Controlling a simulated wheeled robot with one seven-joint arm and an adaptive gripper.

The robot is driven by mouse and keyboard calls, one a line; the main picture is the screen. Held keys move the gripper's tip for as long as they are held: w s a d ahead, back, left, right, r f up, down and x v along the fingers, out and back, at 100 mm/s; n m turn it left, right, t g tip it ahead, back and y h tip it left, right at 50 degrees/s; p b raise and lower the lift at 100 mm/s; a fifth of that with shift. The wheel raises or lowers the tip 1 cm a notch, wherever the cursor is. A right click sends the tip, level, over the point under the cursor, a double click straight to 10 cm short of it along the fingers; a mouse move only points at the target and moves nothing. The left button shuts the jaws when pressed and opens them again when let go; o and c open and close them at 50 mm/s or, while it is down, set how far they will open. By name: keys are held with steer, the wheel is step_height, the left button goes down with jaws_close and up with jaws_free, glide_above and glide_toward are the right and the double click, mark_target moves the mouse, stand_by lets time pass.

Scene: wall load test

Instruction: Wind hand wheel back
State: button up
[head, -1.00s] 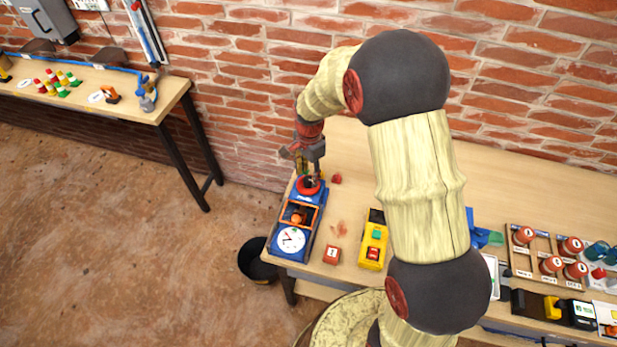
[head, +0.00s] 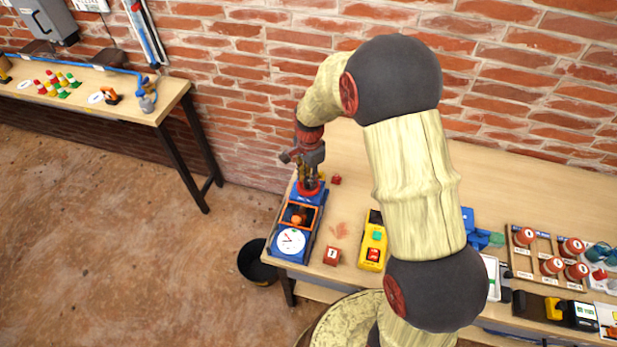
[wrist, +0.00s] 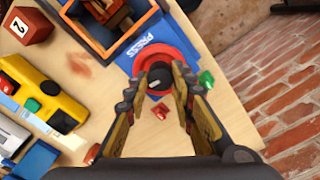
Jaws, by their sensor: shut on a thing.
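The blue press (head: 281,246) stands at the left end of the workbench, with a round white dial (head: 291,241) at its front and an orange-framed opening (head: 299,216) behind that. The red hand wheel (head: 309,190) is at its back end; in the wrist view the wheel (wrist: 183,58) shows as a red ring beside the word PRESS. My gripper (head: 309,184) points down over the wheel. In the wrist view my gripper (wrist: 160,85) is shut on a dark knob (wrist: 158,74) at the wheel; the fingers partly hide the wheel.
A red numbered block (head: 332,256) and a yellow device (head: 373,247) stand right of the press. A small red piece (head: 336,180) lies near the wheel. A black bucket (head: 256,262) is on the floor left of the bench. A brick wall rises behind.

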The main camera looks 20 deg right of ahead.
jaws_close()
steer(key=shift+n, duration=0.3)
steer(key=n+p, duration=0.1)
steer(key=n, duration=0.3)
steer(key=shift+p, duration=0.35)
steer(key=n+p, duration=0.1)
steer(key=n, duration=0.3)
steer(key=shift+n, duration=0.4)
steer(key=n+p, duration=0.1)
steer(key=n, duration=0.4)
steer(key=shift+w, duration=0.1)
steer(key=n, duration=0.5)
steer(key=shift+n+p, duration=0.3)
steer(key=shift+n, duration=0.1)
